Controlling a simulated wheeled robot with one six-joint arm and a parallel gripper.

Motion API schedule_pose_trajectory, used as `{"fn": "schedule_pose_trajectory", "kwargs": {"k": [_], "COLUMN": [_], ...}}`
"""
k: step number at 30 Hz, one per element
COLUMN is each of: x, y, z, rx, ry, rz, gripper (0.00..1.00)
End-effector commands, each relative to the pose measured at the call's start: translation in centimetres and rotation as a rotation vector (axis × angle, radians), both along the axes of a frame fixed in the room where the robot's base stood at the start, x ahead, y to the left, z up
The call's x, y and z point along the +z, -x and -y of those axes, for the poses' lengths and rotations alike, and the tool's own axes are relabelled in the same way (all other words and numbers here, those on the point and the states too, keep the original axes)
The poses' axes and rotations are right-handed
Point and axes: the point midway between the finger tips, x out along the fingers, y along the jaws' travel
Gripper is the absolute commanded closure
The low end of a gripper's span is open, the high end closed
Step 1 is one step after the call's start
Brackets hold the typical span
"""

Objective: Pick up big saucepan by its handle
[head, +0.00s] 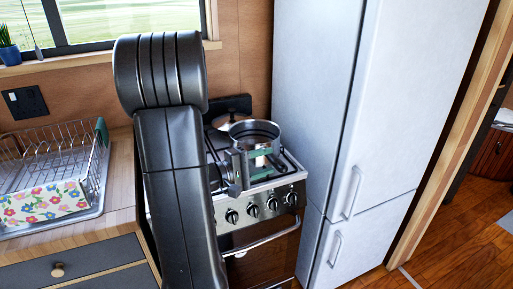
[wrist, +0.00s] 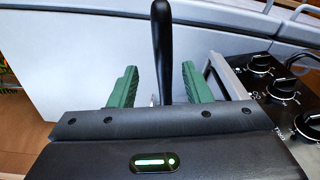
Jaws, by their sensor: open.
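The big saucepan (head: 256,131) is a shiny steel pot standing on the stove top in the head view. My gripper (head: 256,158) is close by its near side, partly hidden by my own arm. In the wrist view, my gripper (wrist: 160,77) has its two green fingers apart. A long black handle (wrist: 162,40) stands between them, with gaps visible on both sides. It appears to be the saucepan's handle; its join to the pot is not clear.
A second pan or lid (head: 230,119) is behind the saucepan. The tall white fridge (head: 318,90) stands close on the right. Stove knobs (head: 253,210) line the front. A dish rack (head: 55,160) occupies the left counter.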

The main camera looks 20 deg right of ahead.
Motion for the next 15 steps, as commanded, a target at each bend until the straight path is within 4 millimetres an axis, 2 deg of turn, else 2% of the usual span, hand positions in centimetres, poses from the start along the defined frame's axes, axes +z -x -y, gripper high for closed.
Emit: {"fn": "schedule_pose_trajectory", "kwargs": {"k": [6, 15], "x": [-0.1, -0.4], "y": [0.0, 0.1], "z": [1.0, 4.4], "rx": [-0.003, -0.003], "ry": [0.000, 0.000], "rz": [-0.002, -0.001], "gripper": [0.56, 0.56]}}
